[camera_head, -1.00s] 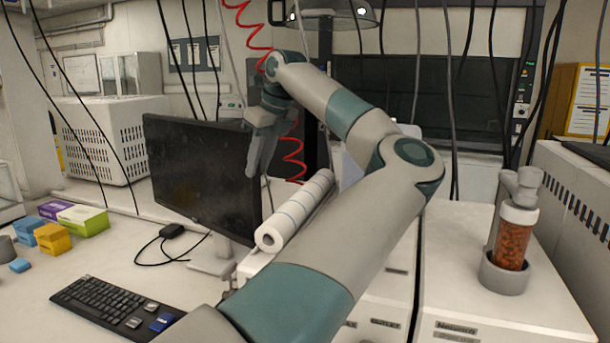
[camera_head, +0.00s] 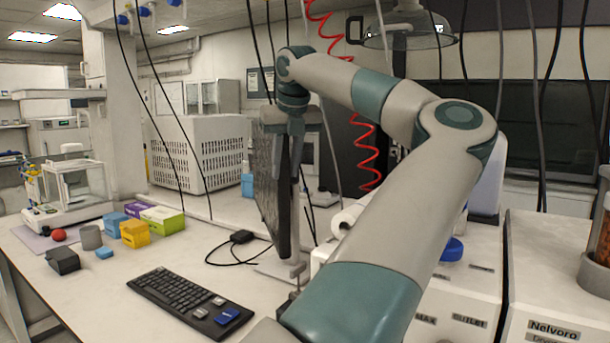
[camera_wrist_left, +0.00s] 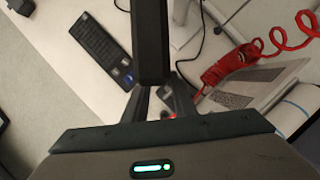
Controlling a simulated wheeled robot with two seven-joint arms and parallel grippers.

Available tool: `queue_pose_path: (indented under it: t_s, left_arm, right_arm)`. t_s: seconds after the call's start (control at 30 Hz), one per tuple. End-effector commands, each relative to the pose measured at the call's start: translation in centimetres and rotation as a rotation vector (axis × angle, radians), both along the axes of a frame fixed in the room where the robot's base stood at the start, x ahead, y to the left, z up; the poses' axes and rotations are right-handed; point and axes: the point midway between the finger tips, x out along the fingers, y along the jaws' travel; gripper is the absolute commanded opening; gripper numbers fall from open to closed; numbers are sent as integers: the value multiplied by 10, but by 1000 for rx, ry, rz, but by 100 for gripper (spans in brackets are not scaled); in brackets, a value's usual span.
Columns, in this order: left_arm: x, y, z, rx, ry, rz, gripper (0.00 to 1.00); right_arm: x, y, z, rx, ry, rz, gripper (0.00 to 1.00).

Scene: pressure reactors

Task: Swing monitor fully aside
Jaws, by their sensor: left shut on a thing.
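The black monitor (camera_head: 270,190) stands on its stand on the white bench, turned nearly edge-on in the head view, its dark screen facing left. My left gripper (camera_head: 289,150) comes down from above and is shut on the monitor near its upper right edge. In the left wrist view, the monitor (camera_wrist_left: 151,40) is a thin dark upright strip between the fingers of the gripper (camera_wrist_left: 158,98). The arm hides part of the area right of the monitor. My right gripper is not in view.
A black keyboard (camera_head: 187,303) lies in front of the monitor, with a cable and small black box (camera_head: 242,236) behind it. Several coloured boxes (camera_head: 135,233) are at left. A white roll (camera_head: 347,218) and white cabinets (camera_head: 455,290) are at right. A red coiled hose (camera_head: 366,160) hangs behind.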

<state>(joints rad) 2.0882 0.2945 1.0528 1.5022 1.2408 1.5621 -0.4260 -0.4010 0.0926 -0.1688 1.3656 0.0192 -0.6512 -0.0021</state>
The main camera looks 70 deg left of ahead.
Motion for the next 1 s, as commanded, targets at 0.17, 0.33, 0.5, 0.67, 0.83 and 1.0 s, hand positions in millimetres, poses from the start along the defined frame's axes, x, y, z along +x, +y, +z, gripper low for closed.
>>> queue_pose_path:
  t_s: [0.17,0.33,0.5,0.67,0.83,1.0]
  left_arm:
    - [-26,11,-1,3,3,11,0]
    - [-38,19,1,5,3,10,0]
    - [-43,22,2,8,5,11,0]
    - [-43,22,2,9,6,11,0]
    - [-43,22,3,10,6,12,31]
    - [-43,21,2,7,5,11,42]
  right_arm:
    - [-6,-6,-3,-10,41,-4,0]
    - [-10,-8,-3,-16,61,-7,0]
    - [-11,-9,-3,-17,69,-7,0]
    - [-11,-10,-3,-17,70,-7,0]
    - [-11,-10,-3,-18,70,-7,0]
    - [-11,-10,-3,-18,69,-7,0]
